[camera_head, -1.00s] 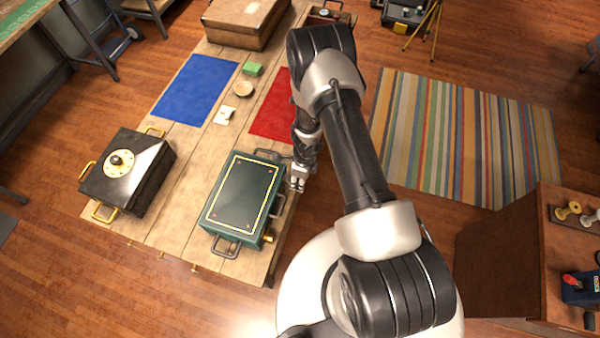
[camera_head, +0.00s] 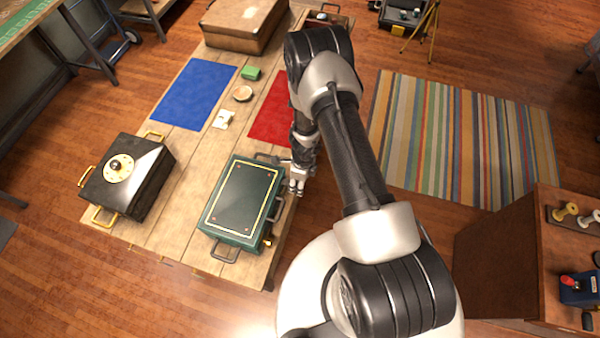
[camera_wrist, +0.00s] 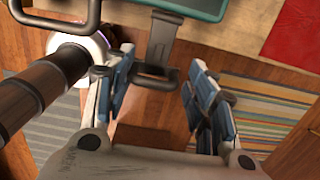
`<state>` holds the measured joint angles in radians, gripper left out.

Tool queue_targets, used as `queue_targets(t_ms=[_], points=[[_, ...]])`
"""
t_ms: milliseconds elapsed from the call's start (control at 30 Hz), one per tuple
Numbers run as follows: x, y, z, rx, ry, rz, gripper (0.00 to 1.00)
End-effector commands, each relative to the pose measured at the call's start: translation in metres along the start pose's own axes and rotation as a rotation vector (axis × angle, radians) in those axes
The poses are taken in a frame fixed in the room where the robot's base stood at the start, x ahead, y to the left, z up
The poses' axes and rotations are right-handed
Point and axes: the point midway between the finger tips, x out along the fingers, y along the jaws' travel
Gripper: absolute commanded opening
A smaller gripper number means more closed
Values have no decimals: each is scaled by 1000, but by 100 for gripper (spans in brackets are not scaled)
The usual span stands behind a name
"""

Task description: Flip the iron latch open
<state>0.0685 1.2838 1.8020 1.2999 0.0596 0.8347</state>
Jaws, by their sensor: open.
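The dark green box (camera_head: 242,200) with a yellow border line stands at the table's front right edge; its edge shows at the top of the wrist view (camera_wrist: 195,8). The dark iron latch (camera_wrist: 160,45) hangs from the box side in the wrist view, ending in a crossbar (camera_wrist: 152,79). My gripper (camera_head: 297,186) is beside the box's right side. In the wrist view my gripper (camera_wrist: 158,92) is open, with the latch's lower end between its two blue-padded fingers. I cannot tell whether a finger touches it. The latch is not clear in the head view.
A dark box handle (camera_wrist: 58,18) lies left of the latch. A black box with a dial (camera_head: 118,165) stands left on the table (camera_head: 190,225). Blue (camera_head: 197,92) and red (camera_head: 270,115) mats and a brown case (camera_head: 240,22) lie farther back. A wooden cabinet (camera_head: 500,260) stands right.

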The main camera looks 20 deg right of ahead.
Motion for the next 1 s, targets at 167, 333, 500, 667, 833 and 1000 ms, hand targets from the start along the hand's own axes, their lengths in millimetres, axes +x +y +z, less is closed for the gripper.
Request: queue_targets(t_ms=[167,333,500,667,833,1000], points=[[-26,1,1,-3,-3,2,54],[-50,1,1,-5,-3,2,54],[-74,0,1,-3,-4,-1,54],[-95,0,1,-4,-4,0,54],[-109,1,1,-2,-3,1,54],[-112,1,1,-1,-2,2,54]])
